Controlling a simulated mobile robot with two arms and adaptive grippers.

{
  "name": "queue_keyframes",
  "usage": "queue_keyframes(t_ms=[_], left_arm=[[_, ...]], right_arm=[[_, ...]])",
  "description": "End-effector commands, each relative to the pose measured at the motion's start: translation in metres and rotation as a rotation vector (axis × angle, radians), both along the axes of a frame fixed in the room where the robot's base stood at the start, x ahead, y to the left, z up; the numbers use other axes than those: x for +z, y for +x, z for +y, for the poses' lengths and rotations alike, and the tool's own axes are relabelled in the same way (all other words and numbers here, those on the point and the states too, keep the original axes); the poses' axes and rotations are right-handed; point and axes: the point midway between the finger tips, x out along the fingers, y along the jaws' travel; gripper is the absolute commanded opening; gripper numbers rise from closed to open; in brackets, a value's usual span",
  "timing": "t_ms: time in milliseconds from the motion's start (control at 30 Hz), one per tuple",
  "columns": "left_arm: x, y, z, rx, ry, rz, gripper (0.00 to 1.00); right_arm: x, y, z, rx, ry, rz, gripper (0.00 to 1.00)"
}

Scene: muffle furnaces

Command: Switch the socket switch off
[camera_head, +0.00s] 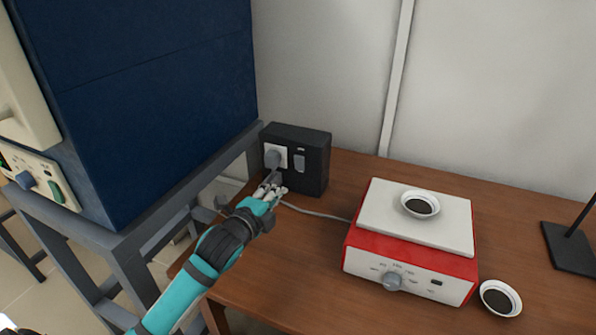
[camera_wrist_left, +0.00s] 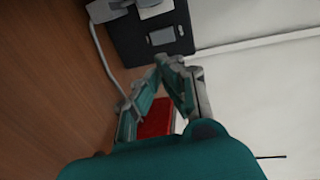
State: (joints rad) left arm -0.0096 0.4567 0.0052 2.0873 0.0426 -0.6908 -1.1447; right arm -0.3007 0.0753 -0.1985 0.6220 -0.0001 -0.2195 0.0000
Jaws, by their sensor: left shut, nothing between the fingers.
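The black socket box (camera_head: 316,163) stands at the back left of the wooden table. Its front carries a white outlet with a grey plug (camera_head: 272,159) in it and, to the right, a grey switch (camera_head: 299,162). In the left wrist view the switch (camera_wrist_left: 163,36) shows on the box (camera_wrist_left: 130,40) just beyond the fingertips. I cannot tell the switch position. My left gripper (camera_head: 271,188) is shut and empty, in front of the box and below the plug and switch. It also shows in the wrist view (camera_wrist_left: 165,62), apparently apart from the switch.
A cable (camera_head: 312,212) runs from the box toward a red and white hotplate (camera_head: 412,240) with a small dish (camera_head: 420,204) on top. Another dish (camera_head: 500,298) is on the table. A large blue furnace (camera_head: 150,95) on a grey stand is close at the left.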

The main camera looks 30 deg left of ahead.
Motion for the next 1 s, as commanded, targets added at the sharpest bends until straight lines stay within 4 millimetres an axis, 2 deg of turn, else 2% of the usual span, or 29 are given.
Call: queue_keyframes(t_ms=[167, 267, 367, 700, 833, 1000], left_arm=[[-0.001, 0.003, 0.000, 0.000, -0.001, 0.000, 0.00], [-0.002, 0.012, 0.001, 0.001, -0.002, -0.001, 0.00], [-0.004, 0.028, 0.001, 0.001, -0.003, -0.001, 0.00], [-0.017, 0.099, 0.005, 0.001, -0.003, -0.001, 0.00], [-0.014, 0.120, 0.006, 0.001, -0.003, -0.001, 0.00], [-0.012, 0.134, 0.008, 0.000, -0.001, 0.000, 0.00]], right_arm=[[0.000, 0.001, 0.005, 0.003, 0.006, -0.003, 0.45], [0.000, 0.001, 0.004, 0.002, 0.005, -0.002, 0.45], [0.000, 0.001, 0.002, 0.003, 0.002, -0.002, 0.45], [-0.001, 0.000, -0.005, 0.004, -0.007, 0.001, 0.45], [0.000, 0.000, -0.006, 0.003, -0.007, 0.002, 0.45], [0.001, 0.000, -0.006, 0.002, -0.008, 0.002, 0.45]])
